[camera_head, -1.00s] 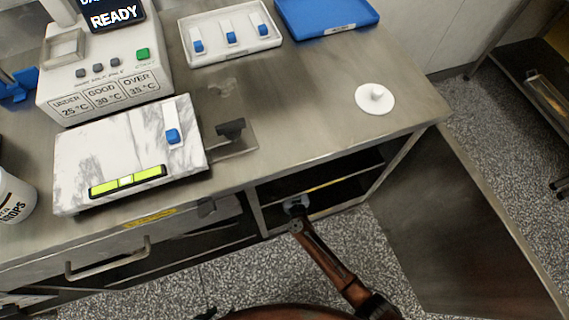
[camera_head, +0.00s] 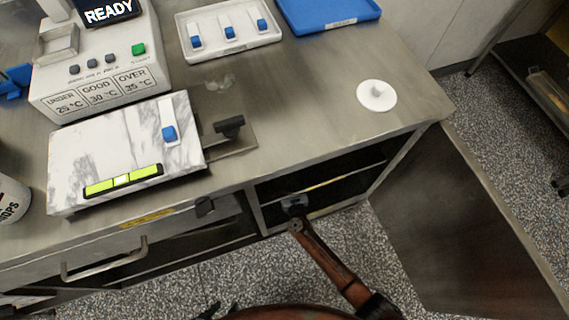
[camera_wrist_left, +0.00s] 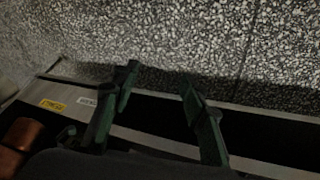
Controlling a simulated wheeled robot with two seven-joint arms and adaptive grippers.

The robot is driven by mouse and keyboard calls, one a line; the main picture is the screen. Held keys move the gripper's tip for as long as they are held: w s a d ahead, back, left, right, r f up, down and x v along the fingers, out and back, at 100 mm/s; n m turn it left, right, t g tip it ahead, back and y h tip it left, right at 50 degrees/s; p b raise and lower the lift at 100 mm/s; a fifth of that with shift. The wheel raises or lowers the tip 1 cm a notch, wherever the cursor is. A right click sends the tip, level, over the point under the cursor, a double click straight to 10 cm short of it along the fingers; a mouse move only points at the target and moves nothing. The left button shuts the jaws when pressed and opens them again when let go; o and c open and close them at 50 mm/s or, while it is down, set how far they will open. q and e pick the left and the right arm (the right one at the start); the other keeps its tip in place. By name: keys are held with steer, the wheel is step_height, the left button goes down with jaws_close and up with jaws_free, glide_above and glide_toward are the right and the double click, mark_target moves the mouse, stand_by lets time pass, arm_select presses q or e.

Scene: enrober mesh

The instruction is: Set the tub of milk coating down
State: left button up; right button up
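A white tub (camera_head: 11,198) with dark lettering ending in "ROPS" stands at the left edge of the head view, partly cut off. I cannot make out any tub marked as milk coating. My left gripper (camera_head: 215,310) shows only as dark fingertips at the bottom edge. In the left wrist view its two green fingers (camera_wrist_left: 160,78) are apart with nothing between them, over the speckled floor. My right arm reaches into the open cabinet, and its gripper (camera_head: 294,203) is in the dark opening. Its fingers and anything in them are hidden.
The steel counter (camera_head: 300,95) bears a marble slab (camera_head: 85,150), a tempering unit (camera_head: 95,75) reading READY, a white tray (camera_head: 205,52), a blue tray (camera_head: 330,12) and a white knobbed lid (camera_head: 377,95). The open cabinet door (camera_head: 450,220) stands at right.

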steer(key=shift+o, duration=1.3)
arm_select(q)
steer(key=s+a+r+g+y+p, duration=0.1)
steer(key=s+a+r+g+p, duration=0.2)
steer(key=s+a+r+p, duration=0.1)
step_height(320, 180, up, 4)
steer(key=s+a, duration=0.1)
steer(key=s, duration=0.1)
steer(key=shift+s+a+f+g+y, duration=0.15)
steer(key=shift+s+f+g+y, duration=0.15)
steer(key=shift+s, duration=0.1)
arm_select(e)
steer(key=s+d, duration=0.2)
steer(key=s, duration=1)
steer(key=shift+d+r, duration=0.15)
